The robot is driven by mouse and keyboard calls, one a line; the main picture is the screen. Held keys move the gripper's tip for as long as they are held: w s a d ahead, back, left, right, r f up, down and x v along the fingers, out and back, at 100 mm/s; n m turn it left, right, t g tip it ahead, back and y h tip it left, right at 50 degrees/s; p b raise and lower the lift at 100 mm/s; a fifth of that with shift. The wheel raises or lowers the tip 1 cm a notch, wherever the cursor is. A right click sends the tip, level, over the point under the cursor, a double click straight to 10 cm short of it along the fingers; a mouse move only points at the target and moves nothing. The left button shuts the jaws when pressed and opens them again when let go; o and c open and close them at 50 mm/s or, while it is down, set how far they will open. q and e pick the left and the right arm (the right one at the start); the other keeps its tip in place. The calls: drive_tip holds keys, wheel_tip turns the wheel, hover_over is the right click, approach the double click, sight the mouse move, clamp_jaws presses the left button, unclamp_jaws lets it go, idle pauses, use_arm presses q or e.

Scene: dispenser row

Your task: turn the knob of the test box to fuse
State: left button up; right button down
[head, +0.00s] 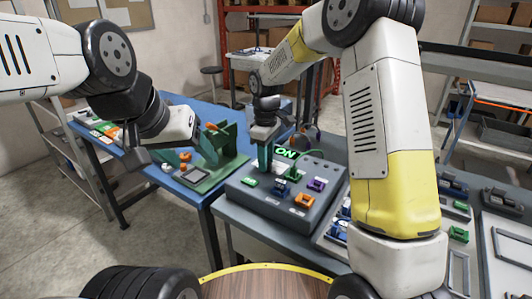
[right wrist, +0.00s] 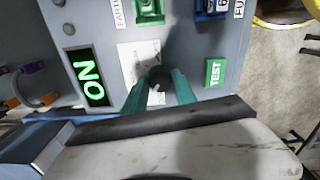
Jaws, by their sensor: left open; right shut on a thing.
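The grey test box (head: 270,205) stands on the near table. Its dark round knob (right wrist: 160,77) sits on a pale label plate (right wrist: 140,65) in the right wrist view. My right gripper (right wrist: 161,92) is shut on the knob, one teal finger on each side. It also shows in the head view (head: 265,158), coming down on the box's back left part; the knob is hidden there. The knob's pointer and dial marks are not readable. The box's display (head: 285,153) glows green with ON. My left gripper (head: 213,140) is open, away to the left over the blue table.
The box carries a green TEST button (right wrist: 215,72) and several coloured sockets, including a purple one (head: 317,185) and an orange one (head: 305,200). A blue table (head: 175,115) stands to the left, and other devices crowd the right.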

drive_tip(key=shift+r+m, duration=0.1)
drive_tip(key=shift+m, duration=0.5)
drive_tip(key=c, duration=1)
unclamp_jaws()
wheel_tip(320, 180, up, 8)
drive_tip(key=shift+f, duration=0.15)
